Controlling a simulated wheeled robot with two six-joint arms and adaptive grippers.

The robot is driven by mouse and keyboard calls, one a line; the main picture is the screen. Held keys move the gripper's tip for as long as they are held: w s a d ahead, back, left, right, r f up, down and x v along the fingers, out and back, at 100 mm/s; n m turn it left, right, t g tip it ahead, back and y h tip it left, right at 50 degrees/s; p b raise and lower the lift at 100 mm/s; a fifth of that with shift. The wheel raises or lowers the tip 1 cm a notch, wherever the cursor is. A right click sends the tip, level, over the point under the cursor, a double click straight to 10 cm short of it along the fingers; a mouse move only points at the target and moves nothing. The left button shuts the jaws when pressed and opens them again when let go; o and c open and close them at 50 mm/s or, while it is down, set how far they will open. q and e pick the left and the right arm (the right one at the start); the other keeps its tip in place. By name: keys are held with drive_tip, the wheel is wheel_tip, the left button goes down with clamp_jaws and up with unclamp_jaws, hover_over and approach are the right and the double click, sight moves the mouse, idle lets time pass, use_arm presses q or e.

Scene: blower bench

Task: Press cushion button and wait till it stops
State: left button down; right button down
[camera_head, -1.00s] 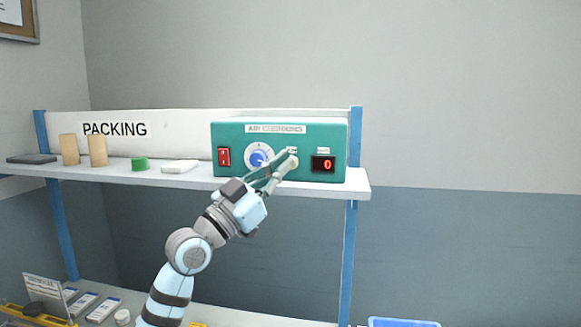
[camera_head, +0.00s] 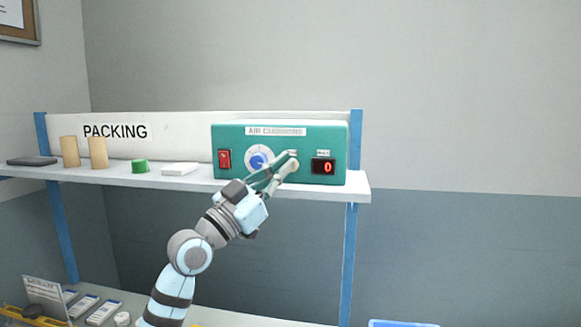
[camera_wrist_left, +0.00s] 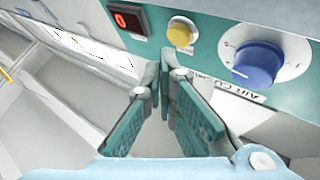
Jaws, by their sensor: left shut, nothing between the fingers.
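The green air cushions box (camera_head: 225,140) stands on the shelf. Its front has a red switch (camera_head: 224,159), a blue dial (camera_head: 257,160) and a display (camera_head: 323,167) reading 0. In the left wrist view the round yellow button (camera_wrist_left: 182,34) sits between the display (camera_wrist_left: 126,18) and the blue dial (camera_wrist_left: 257,62). My left gripper (camera_head: 287,162) is shut and empty in front of the panel, its tips at the button's place. In the left wrist view its fingertips (camera_wrist_left: 166,72) appear just below the button; I cannot tell whether they touch. My right gripper is out of view.
The shelf (camera_head: 190,178) also holds wooden blocks (camera_head: 97,153), a green cylinder (camera_head: 140,166), a white block (camera_head: 180,169) and a dark flat item (camera_head: 32,161). A blue bin (camera_head: 403,323) shows at the bottom right. Space right of the shelf is clear.

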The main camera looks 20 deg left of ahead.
use_arm(q)
drive_tip(key=shift+w, duration=0.2)
idle(0.4)
drive_tip(key=shift+w+a, duration=0.1)
drive_tip(key=shift+w, duration=0.1)
drive_tip(key=shift+w+a+b, duration=0.1)
drive_tip(key=shift+w+b, duration=0.25)
drive_tip(key=shift+b, duration=0.2)
idle(0.4)
drive_tip(key=shift+s, duration=0.15)
drive_tip(key=shift+s+d+p, duration=0.2)
drive_tip(key=shift+s+p, duration=0.2)
drive_tip(key=shift+s, duration=0.2)
drive_tip(key=shift+s, duration=0.1)
drive_tip(key=s+p, duration=0.1)
drive_tip(key=s, duration=0.1)
drive_tip(key=s+d+p, duration=0.1)
drive_tip(key=s, duration=0.1)
drive_tip(key=shift+s+d, duration=0.15)
drive_tip(key=shift+s, duration=0.2)
